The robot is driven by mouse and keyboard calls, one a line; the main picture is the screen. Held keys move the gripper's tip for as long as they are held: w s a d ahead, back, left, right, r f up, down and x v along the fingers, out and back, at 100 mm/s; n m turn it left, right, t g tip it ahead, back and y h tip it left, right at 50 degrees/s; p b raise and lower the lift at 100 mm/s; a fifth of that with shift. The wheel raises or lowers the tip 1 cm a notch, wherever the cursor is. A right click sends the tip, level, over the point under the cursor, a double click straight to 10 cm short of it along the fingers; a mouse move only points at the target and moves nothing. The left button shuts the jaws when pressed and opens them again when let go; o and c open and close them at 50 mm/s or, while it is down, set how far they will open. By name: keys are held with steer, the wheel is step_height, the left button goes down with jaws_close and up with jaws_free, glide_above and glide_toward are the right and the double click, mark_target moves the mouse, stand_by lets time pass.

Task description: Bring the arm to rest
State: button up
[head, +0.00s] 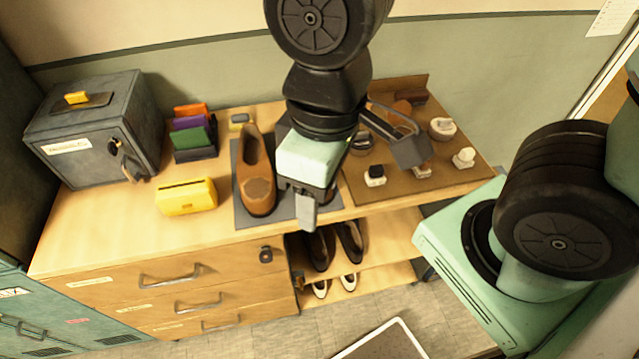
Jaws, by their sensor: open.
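My gripper (310,207) hangs in the middle of the head view, below the dark joints of my arm. It points down in front of the wooden counter (110,225), near its front edge. A grey finger shows at its lower end, and the jaws are open with nothing seen between them. A brown shoe (256,180) stands on a dark grey mat (240,212) just left of my gripper. My arm and gripper hide part of the mat and whatever lies behind them.
A grey lockbox (90,130), a file rack (192,150) and a yellow box (186,196) stand left. A brown board (445,182) with brushes and small jars lies right. Shoes (350,240) sit on shelves below. Drawer handles (170,278) stick out from the front.

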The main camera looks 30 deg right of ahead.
step_height(320, 180, down, 6)
steer(key=b, duration=0.6)
steer(key=shift+w, duration=0.1)
stand_by(0.8)
